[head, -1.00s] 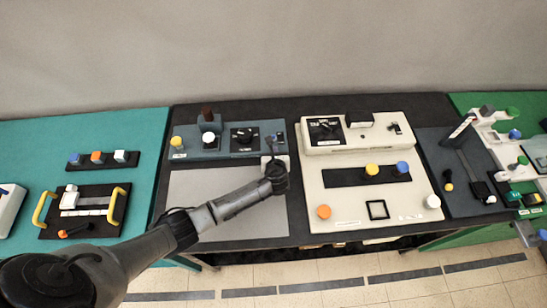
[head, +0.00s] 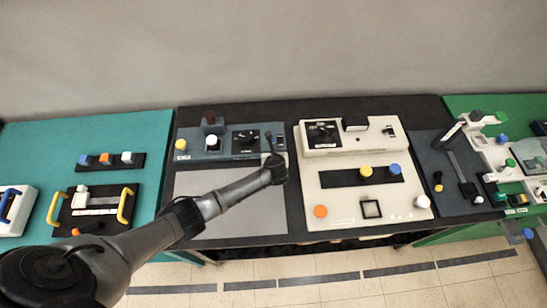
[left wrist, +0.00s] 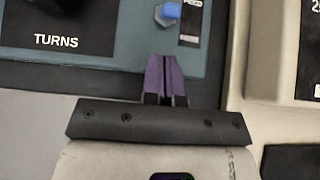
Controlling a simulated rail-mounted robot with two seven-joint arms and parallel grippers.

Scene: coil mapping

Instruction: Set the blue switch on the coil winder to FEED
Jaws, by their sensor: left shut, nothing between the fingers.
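The coil winder (head: 229,142) is a blue-grey panel at the back of the dark table, left of the cream machine. Its blue switch (left wrist: 170,12) shows at the top of the left wrist view, a small blue lever on a metal hex base. A small label plate is beside it, too small to read. My left gripper (left wrist: 165,62) is shut and empty, its purple fingertips over the panel just below the switch and apart from it in the picture. In the head view my left gripper (head: 269,138) is at the panel's right end. My right gripper is not in view.
A black dial plate (head: 245,139) marked TURNS is left of the switch. White (head: 212,142) and yellow (head: 181,145) knobs are farther left. The cream machine (head: 330,205) stands close on the right. A bare grey plate (head: 262,218) lies in front of the winder.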

